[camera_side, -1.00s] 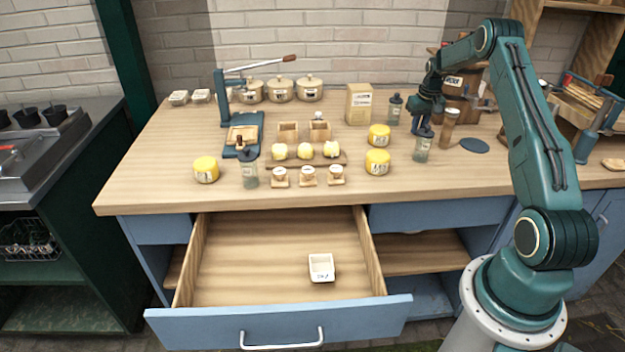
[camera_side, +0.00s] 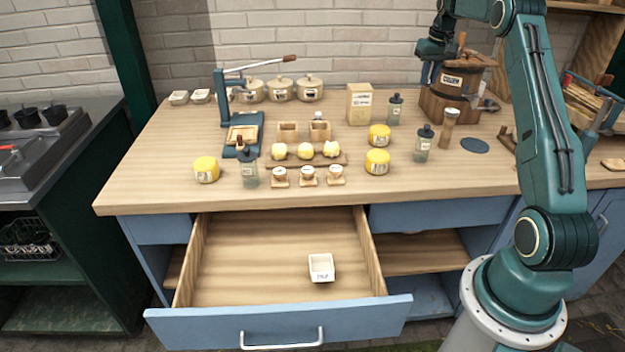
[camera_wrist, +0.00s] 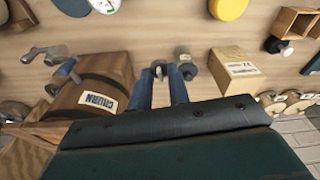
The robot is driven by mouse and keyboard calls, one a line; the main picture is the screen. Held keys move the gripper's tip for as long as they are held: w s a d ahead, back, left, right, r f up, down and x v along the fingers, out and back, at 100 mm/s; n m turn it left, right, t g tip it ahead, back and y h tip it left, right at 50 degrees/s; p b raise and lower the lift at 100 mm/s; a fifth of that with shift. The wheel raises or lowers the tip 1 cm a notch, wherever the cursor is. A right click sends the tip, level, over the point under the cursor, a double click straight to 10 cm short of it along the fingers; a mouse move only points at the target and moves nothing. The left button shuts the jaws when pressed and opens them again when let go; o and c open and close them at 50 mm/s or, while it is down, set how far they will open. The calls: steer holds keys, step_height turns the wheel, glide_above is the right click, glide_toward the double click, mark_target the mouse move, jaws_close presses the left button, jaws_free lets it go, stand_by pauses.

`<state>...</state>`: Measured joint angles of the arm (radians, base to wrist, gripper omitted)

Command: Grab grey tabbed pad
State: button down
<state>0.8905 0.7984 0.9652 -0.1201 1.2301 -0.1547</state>
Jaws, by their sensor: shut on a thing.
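A flat, dark slate-grey round pad (camera_side: 474,146) lies on the worktop at the right, in front of the wooden churn. My gripper (camera_side: 426,74) is raised beside the churn, at the back right of the worktop and apart from the pad. In the wrist view my blue fingers (camera_wrist: 160,78) are close together, shut on a small greyish thing (camera_wrist: 159,68) at their tips. It is too small and too hidden to name.
The churn (camera_side: 449,94) stands close to my gripper. A shaker (camera_side: 448,130) and a bottle (camera_side: 423,145) stand left of the pad, and a box (camera_side: 359,104) stands further left.

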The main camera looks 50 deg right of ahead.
steer(key=shift+r, duration=1.55)
